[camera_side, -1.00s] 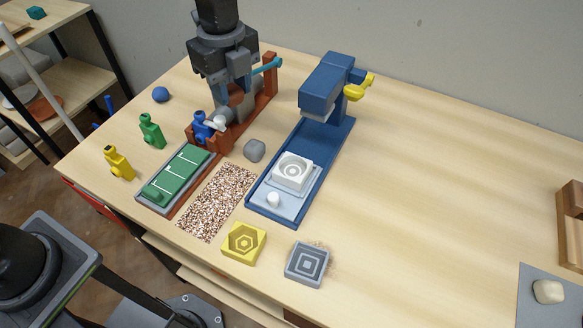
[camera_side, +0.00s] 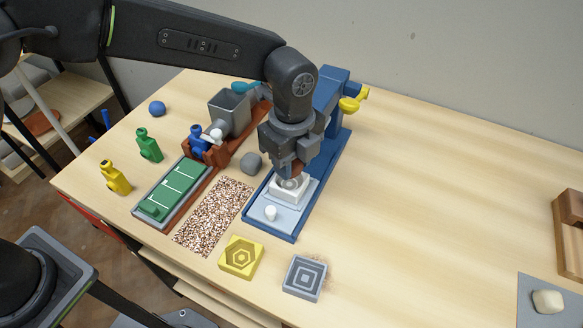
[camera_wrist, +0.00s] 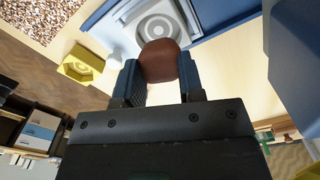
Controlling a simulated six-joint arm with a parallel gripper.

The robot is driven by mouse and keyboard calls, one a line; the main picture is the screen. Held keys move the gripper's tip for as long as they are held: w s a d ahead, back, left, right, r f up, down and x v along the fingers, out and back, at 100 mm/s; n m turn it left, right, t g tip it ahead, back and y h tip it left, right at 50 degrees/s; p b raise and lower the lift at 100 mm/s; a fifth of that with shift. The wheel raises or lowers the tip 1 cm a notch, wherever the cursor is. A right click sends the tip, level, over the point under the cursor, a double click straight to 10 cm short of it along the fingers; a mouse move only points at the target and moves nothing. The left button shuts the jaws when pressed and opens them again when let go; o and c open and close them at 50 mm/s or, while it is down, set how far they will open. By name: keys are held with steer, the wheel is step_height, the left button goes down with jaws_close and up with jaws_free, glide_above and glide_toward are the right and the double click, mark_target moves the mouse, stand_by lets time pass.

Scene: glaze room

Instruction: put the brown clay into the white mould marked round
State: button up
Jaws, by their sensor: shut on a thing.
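The white mould (camera_side: 290,190), with round rings in its top, sits on the pale sliding plate of the blue press; it also shows in the wrist view (camera_wrist: 183,32). My gripper (camera_side: 291,172) is over this mould, pointing down. In the wrist view, my gripper (camera_wrist: 160,80) is shut on the brown clay (camera_wrist: 160,58), a rounded lump between the two blue fingers. In the side view the clay (camera_side: 298,167) is partly hidden by the fingers. It is just over the mould; I cannot tell whether they touch.
The blue press (camera_side: 327,88) stands close behind my gripper. A yellow mould (camera_side: 241,257) with hexagons and a grey mould (camera_side: 304,277) with squares lie in front. A grey lump (camera_side: 251,162) and a speckled mat (camera_side: 212,217) are to the left. The table's right is largely clear.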

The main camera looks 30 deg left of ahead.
steer(key=shift+f, duration=1.35)
steer(key=shift+f, duration=0.35)
steer(key=o, duration=0.9)
steer(key=shift+o, duration=0.2)
steer(key=shift+r, duration=0.1)
step_height(320, 180, up, 12)
steer(key=shift+r, duration=0.25)
steer(key=shift+a, duration=0.1)
